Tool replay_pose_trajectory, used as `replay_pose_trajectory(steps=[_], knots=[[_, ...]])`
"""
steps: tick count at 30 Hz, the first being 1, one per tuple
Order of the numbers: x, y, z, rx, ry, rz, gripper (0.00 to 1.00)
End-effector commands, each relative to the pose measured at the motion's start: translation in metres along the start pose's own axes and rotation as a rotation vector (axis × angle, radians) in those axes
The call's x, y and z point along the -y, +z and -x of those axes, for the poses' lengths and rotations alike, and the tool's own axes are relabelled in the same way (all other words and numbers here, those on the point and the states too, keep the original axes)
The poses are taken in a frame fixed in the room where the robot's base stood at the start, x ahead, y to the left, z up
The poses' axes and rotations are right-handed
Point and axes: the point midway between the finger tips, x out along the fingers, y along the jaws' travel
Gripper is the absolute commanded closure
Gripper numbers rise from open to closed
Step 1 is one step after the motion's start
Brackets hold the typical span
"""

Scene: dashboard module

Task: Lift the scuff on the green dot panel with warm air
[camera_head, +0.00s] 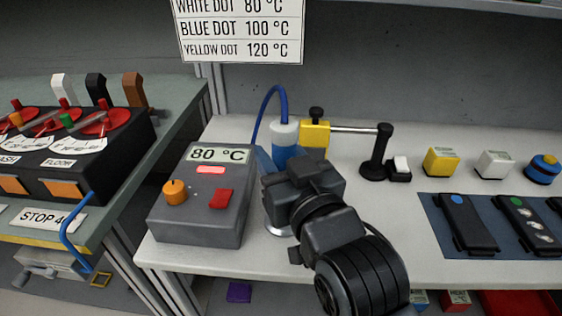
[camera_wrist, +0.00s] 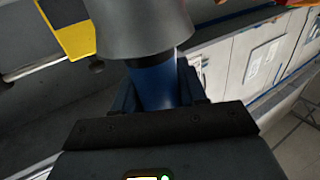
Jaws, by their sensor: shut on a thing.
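The warm-air tool (camera_head: 285,135) has a white upper part, a blue body and a blue cable. My gripper (camera_head: 268,165) is shut on its blue body, largely hidden behind my wrist. In the wrist view my gripper (camera_wrist: 155,90) has its fingers on either side of the blue body (camera_wrist: 152,88), below a grey flared part. The green dot panel (camera_head: 525,226) is dark, with pale marks, on a blue mat (camera_head: 435,225) at the right. The control box (camera_head: 200,205) reads 80 °C, with a lit red lamp, an orange knob and a red switch.
A sign (camera_head: 240,30) lists white 80, blue 100 and yellow 120 °C. A yellow clamp block (camera_head: 314,135) with a rod and black post (camera_head: 377,155) stands beside the tool. A blue dot panel (camera_head: 466,224) adjoins the green one. Yellow (camera_head: 441,162) and white (camera_head: 494,165) blocks stand behind.

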Motion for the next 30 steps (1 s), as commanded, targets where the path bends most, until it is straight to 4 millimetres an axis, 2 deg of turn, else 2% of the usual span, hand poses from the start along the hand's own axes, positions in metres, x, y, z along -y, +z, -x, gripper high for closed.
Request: replay_pose_trajectory(steps=[9, 15, 30], knots=[[0.0, -0.058, 0.0, -0.009, 0.0, 0.0, 0.89], [0.0, -0.088, 0.0, -0.008, 0.0, 0.0, 0.89], [0.0, -0.13, 0.0, -0.004, 0.0, 0.0, 0.89]])
